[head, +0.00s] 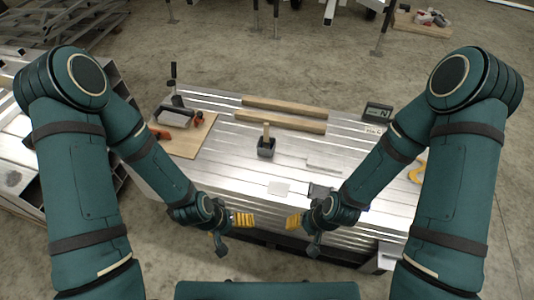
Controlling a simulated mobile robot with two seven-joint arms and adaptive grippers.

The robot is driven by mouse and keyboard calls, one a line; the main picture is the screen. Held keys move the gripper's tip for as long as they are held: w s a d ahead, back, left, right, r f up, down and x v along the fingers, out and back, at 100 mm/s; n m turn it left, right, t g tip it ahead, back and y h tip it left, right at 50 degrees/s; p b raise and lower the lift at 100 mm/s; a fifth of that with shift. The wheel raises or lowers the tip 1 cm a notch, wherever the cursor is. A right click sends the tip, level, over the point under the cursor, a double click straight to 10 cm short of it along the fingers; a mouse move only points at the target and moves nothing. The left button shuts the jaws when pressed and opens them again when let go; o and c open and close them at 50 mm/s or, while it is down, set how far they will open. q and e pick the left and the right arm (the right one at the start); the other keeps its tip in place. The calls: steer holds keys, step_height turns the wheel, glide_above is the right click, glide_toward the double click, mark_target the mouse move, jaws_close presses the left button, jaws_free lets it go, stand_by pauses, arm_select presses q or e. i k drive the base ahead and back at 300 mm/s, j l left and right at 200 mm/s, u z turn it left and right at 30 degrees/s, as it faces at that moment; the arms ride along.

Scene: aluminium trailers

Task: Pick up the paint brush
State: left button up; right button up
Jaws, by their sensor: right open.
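A light wooden handle (266,131) stands upright in a small dark square cup (266,148) in the middle of the metal table. It looks like the paint brush; its bristles are hidden. My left gripper (245,219) and my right gripper (292,221) hang at the table's near edge, nearer to me than the cup and apart from it. Their yellow fingertips point toward each other with a gap between them. The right gripper is open and empty. The left one looks empty, but its finger gap is too small to make out.
Two wooden bars (284,107) lie behind the cup. A wooden board (186,141) with tools lies at the left, and a digital display (377,112) stands at the back right. A pale flat square (278,188) lies between cup and grippers. A yellow item (418,171) is at the right.

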mark_target(266, 142)
steer(key=i+j+z, duration=0.35)
steer(key=j, duration=0.25)
steer(key=i+j+z, duration=0.15)
steer(key=i+j, duration=0.1)
steer(key=j, duration=0.1)
